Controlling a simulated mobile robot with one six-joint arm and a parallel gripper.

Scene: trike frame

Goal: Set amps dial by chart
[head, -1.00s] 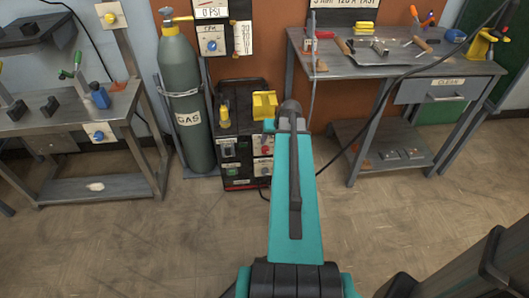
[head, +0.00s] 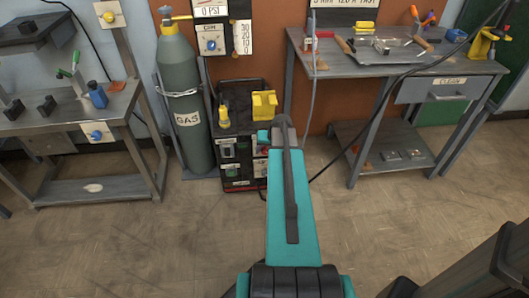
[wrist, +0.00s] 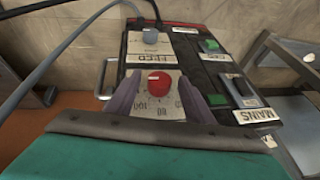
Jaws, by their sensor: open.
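The red amps dial (wrist: 158,83) sits on a pale plate with a printed scale in the wrist view; 60, 80 and 100 are readable, but the pointer's setting is not clear. My gripper (wrist: 160,96) is open, with one finger on each side of the dial; I cannot tell if they touch it. In the head view the dial (head: 264,150) is partly hidden by my arm, on the front of the black welder (head: 240,180). A cut-off chart sign (head: 345,3) reads "3 mm 120 A FAST".
A FEED knob (wrist: 150,36), a green switch (wrist: 210,45) and a MAINS switch (wrist: 240,88) are near the dial. A grey gas cylinder (head: 185,90) stands left of the welder. A workbench (head: 400,68) with a hanging cable is to its right.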

